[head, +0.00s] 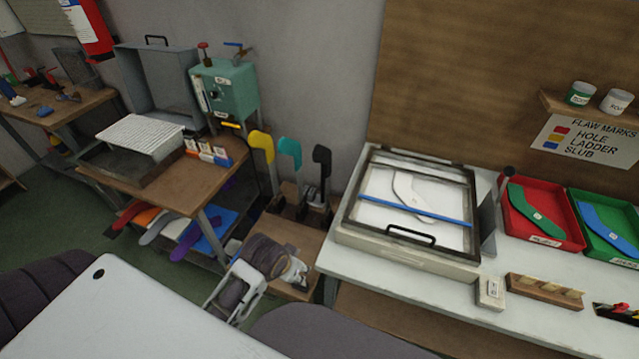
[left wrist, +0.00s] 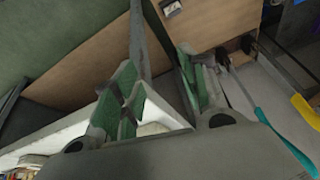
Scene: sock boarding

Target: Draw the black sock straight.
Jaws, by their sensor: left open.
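A black sock-shaped piece (head: 321,165) stands upright at the right end of a row of foot-shaped forms, beside a teal one (head: 290,153) and a yellow one (head: 262,146). I cannot tell how straight its fabric lies. My left gripper (left wrist: 156,88) is open in the left wrist view, its green-padded fingers apart and nothing seen between them. The teal form (left wrist: 285,140) and yellow form (left wrist: 305,112) show at that view's right edge, apart from the fingers. In the head view my left arm is low, in front of the row. My right gripper is not in view.
On the right, a white bench (head: 345,262) holds a framed light box (head: 410,239), a red tray (head: 564,236) and a green tray (head: 608,238). A wooden table (head: 180,192) stands left, with coloured socks (head: 180,228) underneath. Green floor (head: 45,215) is open at far left.

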